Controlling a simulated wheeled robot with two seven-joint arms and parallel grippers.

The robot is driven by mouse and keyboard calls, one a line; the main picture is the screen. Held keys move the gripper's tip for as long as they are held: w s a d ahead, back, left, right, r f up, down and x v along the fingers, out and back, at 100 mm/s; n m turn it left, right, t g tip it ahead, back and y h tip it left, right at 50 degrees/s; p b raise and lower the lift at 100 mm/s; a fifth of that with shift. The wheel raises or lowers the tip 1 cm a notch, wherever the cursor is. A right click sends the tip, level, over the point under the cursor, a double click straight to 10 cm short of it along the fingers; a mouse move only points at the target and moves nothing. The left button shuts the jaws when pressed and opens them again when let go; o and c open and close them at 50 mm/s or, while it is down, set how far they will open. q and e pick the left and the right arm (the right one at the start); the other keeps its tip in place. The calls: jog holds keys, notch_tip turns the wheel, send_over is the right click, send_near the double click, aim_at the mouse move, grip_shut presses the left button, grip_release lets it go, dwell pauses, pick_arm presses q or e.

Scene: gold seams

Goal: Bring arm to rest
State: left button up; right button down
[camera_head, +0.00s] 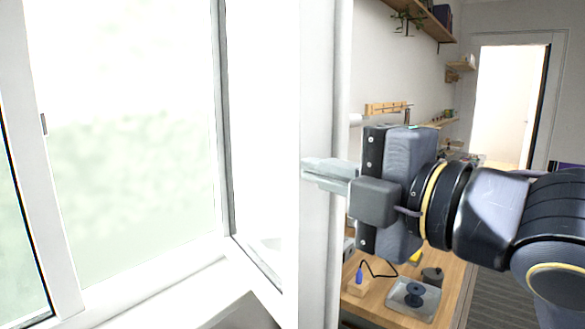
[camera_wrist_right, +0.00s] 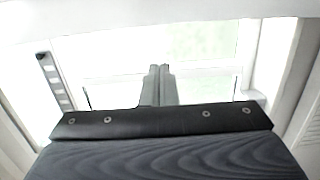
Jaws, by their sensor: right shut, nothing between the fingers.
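My right arm comes in from the right in the head view. Its gripper (camera_head: 312,174) points left, in front of a white upright frame edge (camera_head: 318,70). I cannot tell whether the fingers touch it. In the right wrist view the two fingers (camera_wrist_right: 160,70) lie side by side, shut, with nothing between them. Beyond them is a bright white-framed window (camera_wrist_right: 200,42). My left gripper shows in neither view.
A large white-framed window (camera_head: 135,130) fills the left, its sill (camera_head: 165,300) below. Behind my right arm is a wooden workbench (camera_head: 440,300) with a clear tray (camera_head: 412,314) and small tools. Shelves (camera_head: 425,20) hang above. A doorway (camera_head: 505,105) stands at the back right.

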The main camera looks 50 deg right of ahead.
jog(key=shift+s+a, duration=0.15)
jog(key=shift+s, duration=1.4)
